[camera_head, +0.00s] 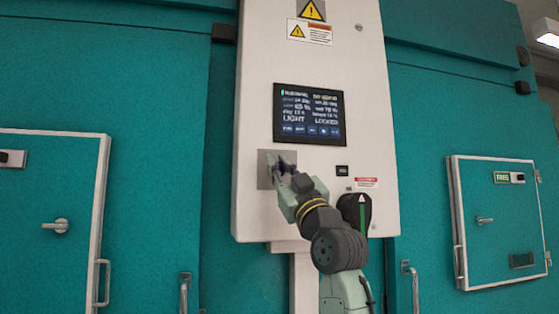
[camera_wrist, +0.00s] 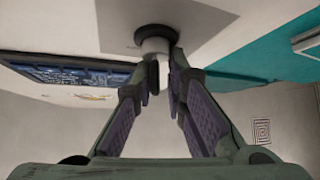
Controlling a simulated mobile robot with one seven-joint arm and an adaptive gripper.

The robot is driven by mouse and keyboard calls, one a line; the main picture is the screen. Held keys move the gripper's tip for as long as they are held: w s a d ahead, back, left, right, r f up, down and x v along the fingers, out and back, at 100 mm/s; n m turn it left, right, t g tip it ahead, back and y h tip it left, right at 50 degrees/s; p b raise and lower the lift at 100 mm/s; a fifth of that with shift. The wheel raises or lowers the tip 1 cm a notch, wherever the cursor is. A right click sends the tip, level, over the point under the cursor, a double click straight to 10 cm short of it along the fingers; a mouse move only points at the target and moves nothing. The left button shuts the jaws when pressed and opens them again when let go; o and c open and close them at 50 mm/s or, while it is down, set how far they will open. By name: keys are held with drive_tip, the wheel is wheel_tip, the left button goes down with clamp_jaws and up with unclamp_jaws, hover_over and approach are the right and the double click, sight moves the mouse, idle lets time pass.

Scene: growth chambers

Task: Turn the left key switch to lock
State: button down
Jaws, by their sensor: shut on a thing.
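My gripper (camera_head: 283,168) is at a square grey plate (camera_head: 263,180) on the white control cabinet, below its screen. In the wrist view my gripper (camera_wrist: 164,66) has its two fingers closed around the pale stem of a key switch (camera_wrist: 154,46). The stem stands out from a dark round collar (camera_wrist: 155,35) on the grey plate. In the head view my gripper hides most of this switch, and I cannot tell which way it is turned.
The dark screen (camera_head: 309,114) shows the words LIGHT and LOCKED. A black rotary handle (camera_head: 363,209) with a green stripe is right of my arm. Teal doors flank the cabinet (camera_head: 262,60); the right one has a FREE sign (camera_head: 502,177), the left one a small dark switch (camera_head: 5,158).

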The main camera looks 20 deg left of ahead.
drive_tip(key=shift+w+d+r+n+g+y+p, duration=0.1)
drive_tip(key=shift+n+g+y+p, duration=0.15)
drive_tip(key=shift+n+g, duration=0.35)
drive_tip(key=shift+w+d+f+n+g+y+p, duration=0.1)
drive_tip(key=shift+n+g+y+p, duration=0.1)
drive_tip(key=shift+n+g, duration=0.4)
drive_tip(key=shift+w+d+r+n+g+y+p, duration=0.15)
drive_tip(key=shift+n+g+p, duration=0.15)
drive_tip(key=shift+n, duration=0.8)
drive_tip(key=c, duration=1.8)
unclamp_jaws()
drive_tip(key=shift+g, duration=0.4)
drive_tip(key=shift+s+a+f, duration=0.1)
drive_tip(key=shift+a+f, duration=0.05)
drive_tip(key=shift+f, duration=0.05)
drive_tip(key=v, duration=1.2)
